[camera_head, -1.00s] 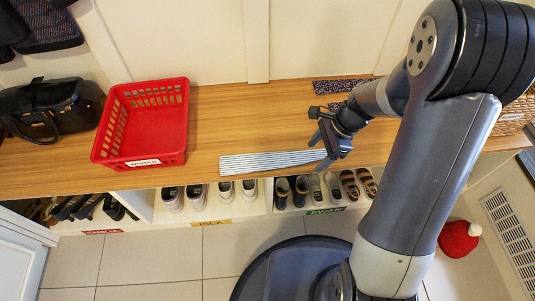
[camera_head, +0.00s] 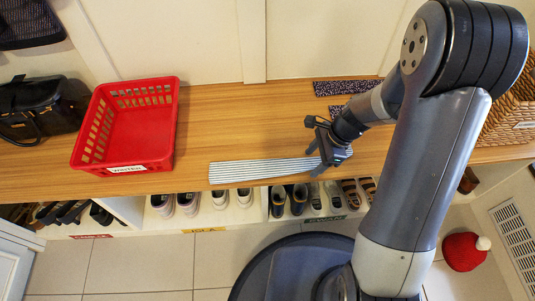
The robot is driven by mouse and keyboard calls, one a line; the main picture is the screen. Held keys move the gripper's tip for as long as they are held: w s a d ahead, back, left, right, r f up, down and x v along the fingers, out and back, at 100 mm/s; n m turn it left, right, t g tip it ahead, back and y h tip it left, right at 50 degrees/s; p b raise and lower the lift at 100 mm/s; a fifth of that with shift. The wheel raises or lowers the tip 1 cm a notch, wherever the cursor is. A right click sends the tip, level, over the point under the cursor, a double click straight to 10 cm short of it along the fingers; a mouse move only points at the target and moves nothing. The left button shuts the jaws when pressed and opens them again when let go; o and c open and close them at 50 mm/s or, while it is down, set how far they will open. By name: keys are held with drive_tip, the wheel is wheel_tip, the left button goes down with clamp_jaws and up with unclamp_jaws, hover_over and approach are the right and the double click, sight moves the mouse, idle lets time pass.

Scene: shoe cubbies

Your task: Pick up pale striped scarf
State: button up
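The pale striped scarf (camera_head: 262,170) lies flat on the wooden bench top (camera_head: 232,119), near its front edge. It is a long strip with thin grey and white stripes. My gripper (camera_head: 313,161) is at the scarf's right end, with its fingers spread apart and pointing left and down. The fingertips are over or beside that end; I cannot tell whether they touch it. Nothing is seen held between the fingers.
A red basket (camera_head: 168,140) stands on the bench at left, beside a black bag (camera_head: 40,108). Dark speckled strips (camera_head: 345,87) lie behind my gripper. A wicker basket (camera_head: 512,115) is at right. Shoes (camera_head: 278,199) fill cubbies below. A red hat (camera_head: 461,252) is on the floor.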

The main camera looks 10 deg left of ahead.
drive_tip(key=c, duration=0.9)
wheel_tip(320, 180, up, 10)
drive_tip(key=p, duration=0.4)
drive_tip(key=shift+p, duration=0.3)
